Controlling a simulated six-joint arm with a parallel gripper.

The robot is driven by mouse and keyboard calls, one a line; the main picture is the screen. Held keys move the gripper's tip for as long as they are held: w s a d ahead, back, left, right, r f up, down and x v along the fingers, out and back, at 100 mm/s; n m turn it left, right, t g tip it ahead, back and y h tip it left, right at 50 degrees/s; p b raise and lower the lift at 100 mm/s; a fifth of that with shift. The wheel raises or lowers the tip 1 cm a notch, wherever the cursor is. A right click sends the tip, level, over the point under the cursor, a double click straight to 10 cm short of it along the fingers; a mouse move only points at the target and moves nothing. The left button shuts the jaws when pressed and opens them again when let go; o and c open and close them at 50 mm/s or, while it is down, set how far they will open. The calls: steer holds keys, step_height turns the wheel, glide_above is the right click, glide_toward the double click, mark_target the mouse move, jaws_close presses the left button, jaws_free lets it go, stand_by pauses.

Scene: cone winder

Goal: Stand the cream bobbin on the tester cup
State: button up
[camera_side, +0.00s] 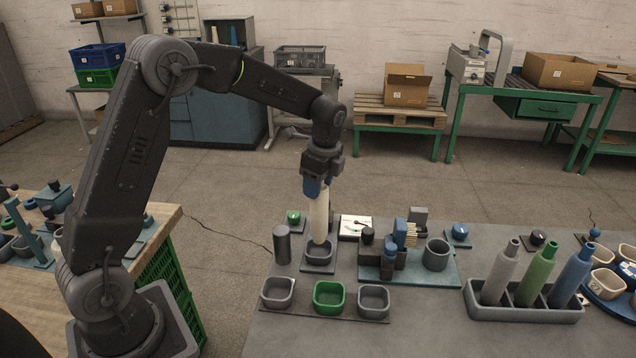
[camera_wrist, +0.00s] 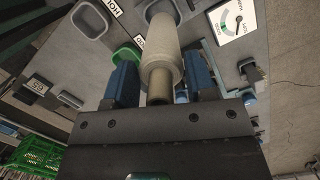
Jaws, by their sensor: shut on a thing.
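The cream bobbin (camera_side: 319,218) hangs upright under my gripper (camera_side: 318,190), its upper end between the blue fingers. The tester cup (camera_side: 319,257) is a dark grey cup on a small plate, straight below the bobbin. The bobbin's lower end is at the cup's mouth in the side view; I cannot tell whether it touches the cup's floor. In the wrist view the bobbin (camera_wrist: 163,55) runs away from the camera between the fingers (camera_wrist: 161,84), its narrow end nearest. Its far end hides part of what lies below.
A dial meter (camera_side: 355,227) stands right of the cup, a grey cylinder (camera_side: 282,245) left. In front are two grey bins and a green bin (camera_side: 328,297). A blue fixture plate (camera_side: 425,272) and a rack (camera_side: 525,308) of grey, green and blue bobbins stand to the right.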

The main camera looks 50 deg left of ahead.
mark_target(318, 202)
stand_by(0.4)
steer(key=shift+f, duration=1.55)
steer(key=shift+f, duration=0.7)
steer(key=shift+f, duration=0.35)
steer(key=o, duration=1)
steer(key=shift+c, duration=0.2)
